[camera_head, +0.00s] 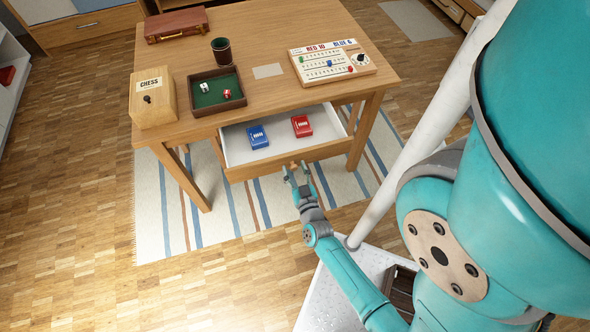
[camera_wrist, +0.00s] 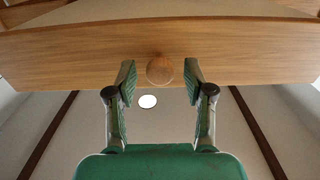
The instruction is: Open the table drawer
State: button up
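The table (camera_head: 262,31) is light wood. Its drawer (camera_head: 286,160) is pulled out toward me, and its white inside shows. A blue card box (camera_head: 258,137) and a red card box (camera_head: 302,126) lie in it. The drawer's round wooden knob (camera_wrist: 159,70) is in the wrist view, on the wooden front (camera_wrist: 75,57). My gripper (camera_head: 297,169) is at the drawer front in the head view. In the wrist view my gripper (camera_wrist: 159,82) is open, with one finger on each side of the knob and a gap on both sides.
On the table stand a CHESS box (camera_head: 153,99), a dice tray (camera_head: 211,107), a dark cup (camera_head: 221,51), a scoreboard (camera_head: 333,72) and a brown case (camera_head: 176,25). A striped rug (camera_head: 226,218) lies under the table. The floor at left is clear.

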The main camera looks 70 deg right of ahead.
jog(key=v, duration=1.2)
dwell(0.7)
jog(key=s+a+r+n+t+y, duration=0.1)
jog(key=s+a+r+n+y, duration=0.3)
jog(key=a+r+y, duration=0.3)
jog(key=s+a+r+n+t+y, duration=0.2)
jog(key=s+a+r+n+y, duration=0.2)
jog(key=a+r, duration=0.7)
notch_tip(320, 180, up, 4)
jog(key=n+y, duration=0.2)
jog(key=shift+s+a+f+y, duration=0.25)
jog(key=shift+a+y, duration=0.15)
